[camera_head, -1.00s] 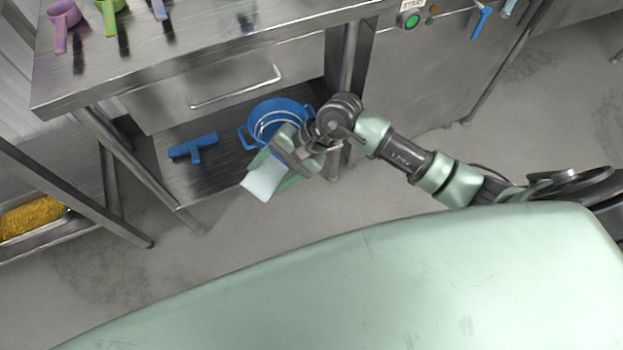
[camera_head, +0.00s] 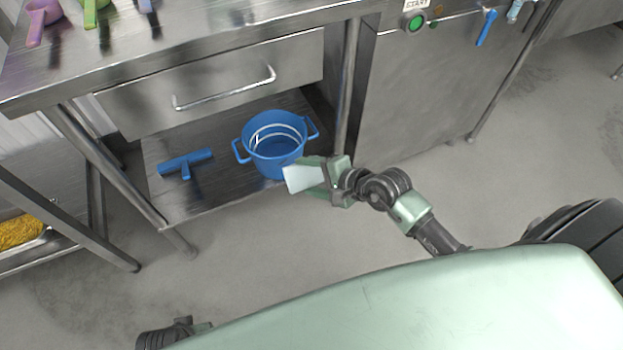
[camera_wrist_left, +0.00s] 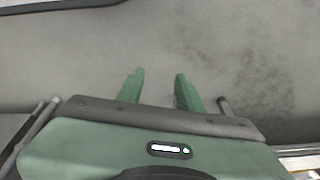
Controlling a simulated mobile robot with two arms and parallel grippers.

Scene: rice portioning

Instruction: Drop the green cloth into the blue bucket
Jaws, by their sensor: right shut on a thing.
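The blue bucket (camera_head: 268,164) stands upright on the lower shelf, with a handle on each side and pale rings inside. My right gripper (camera_head: 316,176) is shut on the cloth (camera_head: 301,179), which looks pale, nearly white with a faint green-blue tint. The cloth is at the bucket's front right and overlaps its lower right side in the head view; I cannot tell if they touch. My left gripper (camera_wrist_left: 158,92) is open and empty over grey floor in the left wrist view.
The metal lower shelf (camera_head: 215,197) also holds a blue T-shaped tool (camera_head: 186,163) left of the bucket. A drawer (camera_head: 215,85) and the tabletop overhang the shelf. A table leg (camera_head: 348,90) stands right of the bucket. The floor in front is clear.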

